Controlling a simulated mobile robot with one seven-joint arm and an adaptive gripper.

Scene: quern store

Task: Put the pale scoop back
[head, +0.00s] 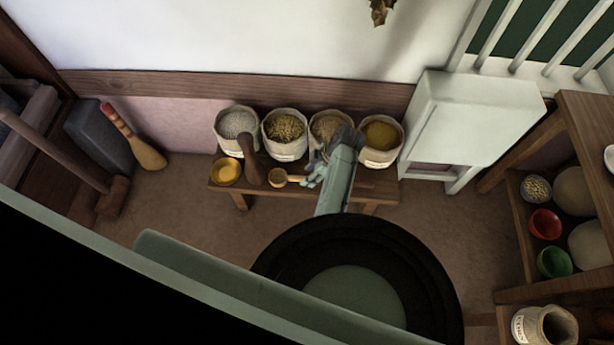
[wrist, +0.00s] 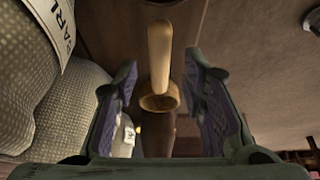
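The pale scoop (head: 277,177) has a round wooden bowl and a light handle; in the head view it is at the low bench's (head: 223,188) front, left of my gripper. In the wrist view the scoop's handle (wrist: 160,55) points up the picture, with the bowl below it. My gripper (head: 314,174) is over the bench. Its fingers (wrist: 162,85) are apart, with the scoop seen between them and a gap on each side. I cannot tell how far below the fingertips the scoop is. Part of the handle is hidden in the head view.
Several grain sacks (head: 285,136) line the bench's back, close to my gripper. A dark wooden tool (head: 250,160) and a yellow bowl (head: 227,171) stand left of the scoop. A white cabinet (head: 470,120) is at the right.

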